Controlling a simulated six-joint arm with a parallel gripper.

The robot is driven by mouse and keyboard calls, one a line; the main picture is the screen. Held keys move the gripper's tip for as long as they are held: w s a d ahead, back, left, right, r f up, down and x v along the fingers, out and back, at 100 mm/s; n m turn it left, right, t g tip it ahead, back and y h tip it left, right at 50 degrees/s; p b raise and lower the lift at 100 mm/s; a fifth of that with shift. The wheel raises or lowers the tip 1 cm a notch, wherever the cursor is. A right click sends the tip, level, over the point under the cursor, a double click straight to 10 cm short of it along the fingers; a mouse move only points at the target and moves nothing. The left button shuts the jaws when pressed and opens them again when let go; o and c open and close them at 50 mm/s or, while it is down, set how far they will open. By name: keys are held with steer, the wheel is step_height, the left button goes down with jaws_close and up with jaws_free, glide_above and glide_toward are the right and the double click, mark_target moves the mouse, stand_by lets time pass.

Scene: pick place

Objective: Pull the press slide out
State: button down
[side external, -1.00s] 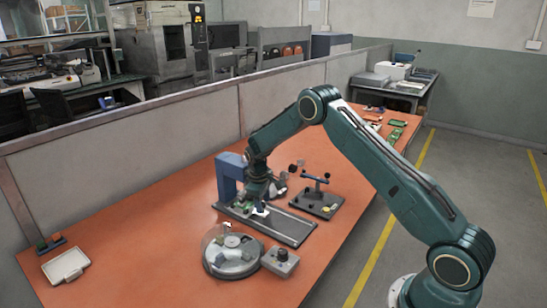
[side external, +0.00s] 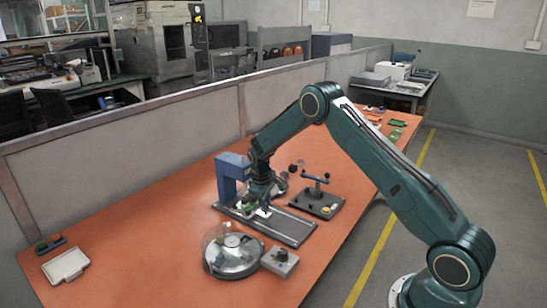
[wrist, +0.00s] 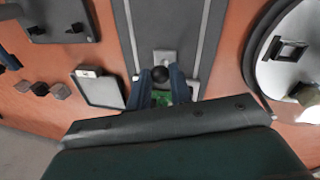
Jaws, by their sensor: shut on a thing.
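The press has a blue upright frame (side external: 229,174) at the left end of a long grey base with rails (side external: 288,226). My gripper (side external: 258,208) is low over the base, just right of the frame. The knob stands on the light grey slide plate (wrist: 165,56) between the rails. A green board (wrist: 161,97) shows between the fingers, partly hidden by my gripper. In the side view the knob is hidden.
A round domed device (side external: 233,257) and a grey box with a knob (side external: 281,261) stand in front of the base. A dark fixture with a blue-ended handle (side external: 318,200) is behind it. A white tray (side external: 66,265) lies far left. The rails' right end is clear.

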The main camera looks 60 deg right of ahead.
steer(key=s, duration=1.5)
steer(key=shift+s, duration=0.2)
steer(key=c, duration=1.3)
jaws_free()
steer(key=shift+o, duration=0.2)
steer(key=shift+r, duration=0.15)
steer(key=shift+w+a+r, duration=0.1)
steer(key=shift+r, duration=0.4)
step_height(320, 180, up, 12)
steer(key=a, duration=0.2)
steer(key=shift+s+a+r, duration=0.15)
steer(key=shift+s+a, duration=0.05)
steer(key=shift+s, duration=0.15)
